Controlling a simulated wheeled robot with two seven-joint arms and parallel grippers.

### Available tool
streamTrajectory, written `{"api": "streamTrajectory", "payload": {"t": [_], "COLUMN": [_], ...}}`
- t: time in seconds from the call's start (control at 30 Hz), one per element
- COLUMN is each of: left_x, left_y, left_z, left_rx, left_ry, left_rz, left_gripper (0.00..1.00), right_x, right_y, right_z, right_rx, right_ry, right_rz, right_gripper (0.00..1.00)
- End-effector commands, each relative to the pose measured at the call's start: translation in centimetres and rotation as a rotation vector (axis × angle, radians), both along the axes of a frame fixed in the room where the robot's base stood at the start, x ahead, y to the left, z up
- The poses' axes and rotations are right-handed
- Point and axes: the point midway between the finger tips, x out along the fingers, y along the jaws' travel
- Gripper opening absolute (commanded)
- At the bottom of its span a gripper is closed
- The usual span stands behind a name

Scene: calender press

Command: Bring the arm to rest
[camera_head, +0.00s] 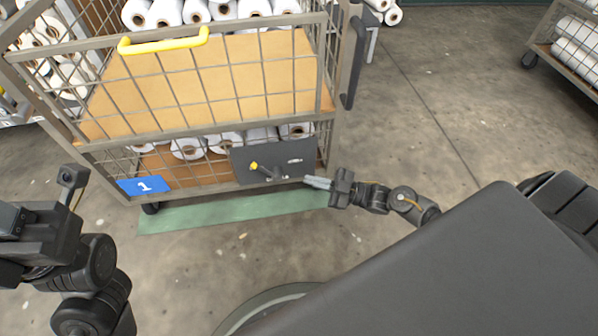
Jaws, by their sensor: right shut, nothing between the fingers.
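My right arm reaches in from the right, and its gripper (318,182) points left at the lower front corner of a wire cage cart (230,85). The right gripper is shut with nothing in it. Its tips are close to a dark plate (300,163) on the cart, which carries a small lever with a yellow end (254,166). I cannot tell whether the tips touch the plate. My left arm is folded at the left edge, and its gripper fingers are not clearly seen.
The cart holds white rolls (190,148) on its shelves and has a yellow handle (163,43) and a blue label "1" (143,186). A green floor strip (235,211) runs beneath it. Another cart (570,48) stands at the far right. The floor between is clear.

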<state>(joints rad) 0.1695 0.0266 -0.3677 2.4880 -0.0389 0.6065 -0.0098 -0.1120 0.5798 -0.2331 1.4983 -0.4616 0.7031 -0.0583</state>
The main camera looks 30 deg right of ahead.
Motion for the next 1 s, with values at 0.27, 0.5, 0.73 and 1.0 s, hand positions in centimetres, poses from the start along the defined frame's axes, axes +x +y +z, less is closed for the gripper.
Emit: {"api": "streamTrajectory", "payload": {"t": [0.27, 0.5, 0.73, 1.0], "left_x": [0.1, -0.1, -0.3, 0.1], "left_y": [0.1, 0.2, 0.8, 1.7], "left_z": [-0.1, -0.1, -0.2, -0.7], "left_rx": [-0.002, -0.007, -0.025, -0.034], "left_ry": [0.005, -0.004, -0.025, 0.028], "left_rz": [0.004, 0.004, 0.015, 0.043], "left_gripper": [0.36, 0.36, 0.36, 0.36], "right_x": [-0.4, -0.2, -0.3, -5.9], "right_y": [-0.5, -0.5, 4.6, 9.9], "right_z": [-0.1, 0.5, 11.0, 30.3], "right_rx": [-0.001, 0.006, 0.146, 0.494], "right_ry": [-0.001, -0.016, -0.261, -0.634], "right_rz": [0.002, -0.005, 0.011, -0.014], "right_gripper": [0.0, 0.0, 0.0, 0.0]}}
